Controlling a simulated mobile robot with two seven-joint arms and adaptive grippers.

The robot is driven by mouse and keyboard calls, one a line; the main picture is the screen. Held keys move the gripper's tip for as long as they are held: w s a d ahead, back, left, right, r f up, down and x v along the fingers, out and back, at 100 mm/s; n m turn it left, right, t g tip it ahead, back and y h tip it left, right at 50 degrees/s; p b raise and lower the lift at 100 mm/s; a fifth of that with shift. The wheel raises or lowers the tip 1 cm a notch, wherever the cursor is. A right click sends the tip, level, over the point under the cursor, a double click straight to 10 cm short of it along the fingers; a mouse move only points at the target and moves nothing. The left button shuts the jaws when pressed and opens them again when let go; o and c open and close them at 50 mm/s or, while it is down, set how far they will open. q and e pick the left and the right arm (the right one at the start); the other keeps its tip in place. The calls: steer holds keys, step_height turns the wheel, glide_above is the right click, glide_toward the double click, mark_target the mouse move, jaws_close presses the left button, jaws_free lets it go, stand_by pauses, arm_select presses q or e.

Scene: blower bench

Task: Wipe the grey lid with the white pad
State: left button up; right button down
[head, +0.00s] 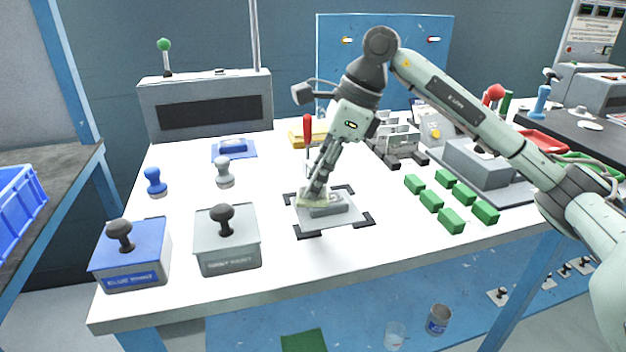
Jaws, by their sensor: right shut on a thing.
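The grey lid (342,207) lies flat on the white table, between black corner pieces, with a raised block in its middle. My right gripper (316,192) reaches down over the lid's left part and is shut on the white pad (309,203). The fingers hide part of the pad and lid. My left gripper is out of view.
A grey box (228,254) and a blue-topped box (131,268) with black knobs stand front left. Grey (224,172) and blue (155,182) stamps stand behind them. Several green blocks (431,201) lie to the right. A red-handled tool (307,130) stands behind the lid. The table front is clear.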

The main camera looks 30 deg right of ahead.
steer(key=shift+s+d+b, duration=0.25)
steer(key=shift+d+b, duration=0.05)
steer(key=shift+d, duration=0.7)
steer(key=shift+s+d+b, duration=0.25)
steer(key=shift+d+b, duration=0.05)
steer(key=shift+d, duration=0.75)
steer(key=shift+s+d+b, duration=0.25)
steer(key=shift+d+b, duration=0.05)
steer(key=shift+d, duration=0.7)
steer(key=shift+r, duration=0.1)
step_height(320, 180, up, 6)
steer(key=p, duration=0.4)
steer(key=shift+p, duration=0.4)
steer(key=shift+r, duration=0.1)
step_height(320, 180, up, 3)
steer(key=shift+f, duration=0.1)
